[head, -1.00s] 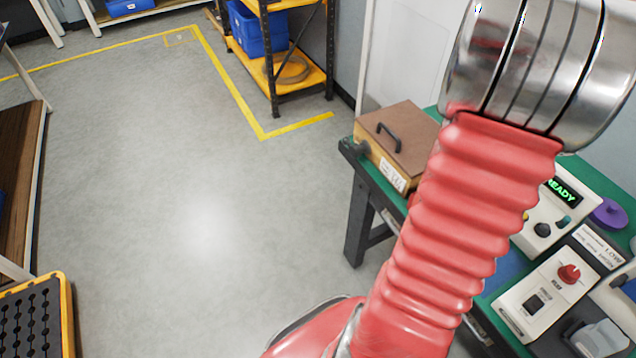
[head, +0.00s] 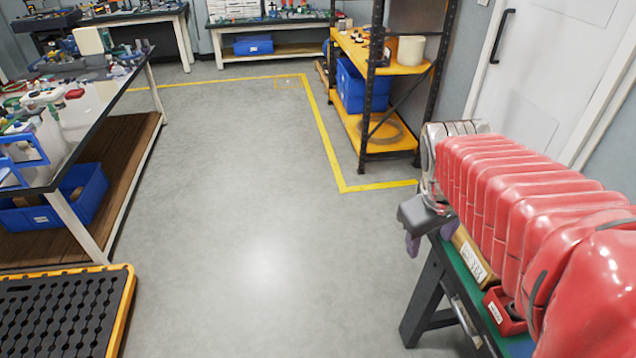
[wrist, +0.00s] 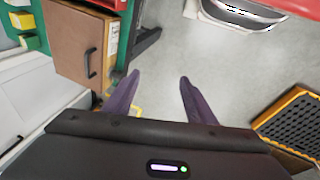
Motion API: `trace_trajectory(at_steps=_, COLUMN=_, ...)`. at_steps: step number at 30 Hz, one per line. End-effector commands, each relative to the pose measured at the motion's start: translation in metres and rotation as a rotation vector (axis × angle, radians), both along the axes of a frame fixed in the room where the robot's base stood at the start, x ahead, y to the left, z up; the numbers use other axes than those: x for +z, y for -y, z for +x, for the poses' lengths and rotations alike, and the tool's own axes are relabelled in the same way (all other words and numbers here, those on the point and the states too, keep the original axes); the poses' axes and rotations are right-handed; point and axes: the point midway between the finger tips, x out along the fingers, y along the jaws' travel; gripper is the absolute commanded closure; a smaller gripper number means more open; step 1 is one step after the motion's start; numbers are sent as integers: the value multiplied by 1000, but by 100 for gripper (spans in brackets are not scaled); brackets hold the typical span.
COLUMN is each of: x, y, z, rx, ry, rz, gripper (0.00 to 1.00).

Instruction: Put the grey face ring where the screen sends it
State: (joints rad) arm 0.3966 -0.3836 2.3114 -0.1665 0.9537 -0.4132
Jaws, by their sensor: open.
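The grey face ring cannot be made out in either view. The screen does not show now; my red arm covers most of the green bench (head: 465,285) in the head view. My gripper (wrist: 156,88) is open and empty in the wrist view, its two purple fingers apart over bare grey floor beside the bench.
A red bin (head: 503,312) sits on the bench by my arm. A black mat with a yellow edge (head: 128,300) lies at the lower left. A cluttered table (head: 150,62) stands left, a yellow-shelved rack (head: 385,155) behind. The floor between is clear.

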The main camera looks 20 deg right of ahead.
Motion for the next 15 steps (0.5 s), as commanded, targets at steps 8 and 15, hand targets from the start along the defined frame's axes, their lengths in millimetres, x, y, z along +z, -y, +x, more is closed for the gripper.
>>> trace_trajectory(at_steps=8, x=17, y=-95, z=-5, rx=-11, ry=187, rz=107, gripper=49)
trace_trajectory(at_steps=15, x=24, y=-154, z=-21, rx=-26, ry=292, rz=226, gripper=49)
